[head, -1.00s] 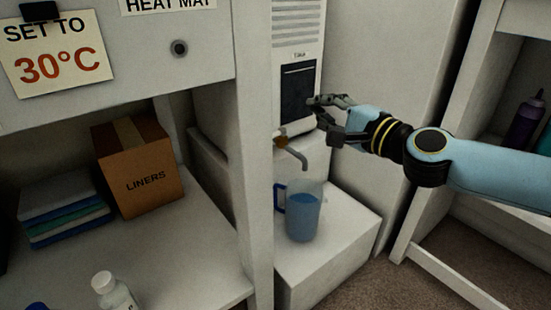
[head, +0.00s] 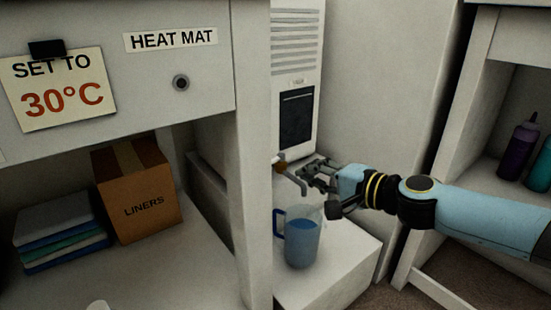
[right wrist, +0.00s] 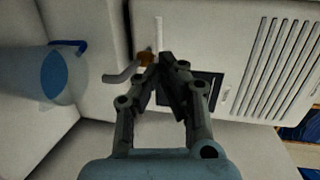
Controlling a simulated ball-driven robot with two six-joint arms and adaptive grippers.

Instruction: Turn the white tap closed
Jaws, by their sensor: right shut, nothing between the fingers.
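The tap sticks out of the pale tall unit, with a brass-coloured body (head: 281,167) and a grey bent spout (head: 294,181). In the right wrist view its white lever (right wrist: 160,30) extends upward in the picture from the brass body; the cabinet post hides this lever in the head view. My right gripper (head: 308,174) is shut and empty, just right of the spout. In the right wrist view its fingertips (right wrist: 166,61) lie close beside the brass body; I cannot tell whether they touch. My left gripper is not in view.
A clear jug (head: 302,240) with blue liquid and a blue handle stands below the spout on a white block (head: 345,265). The cabinet post (head: 256,230) stands close left of the tap.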

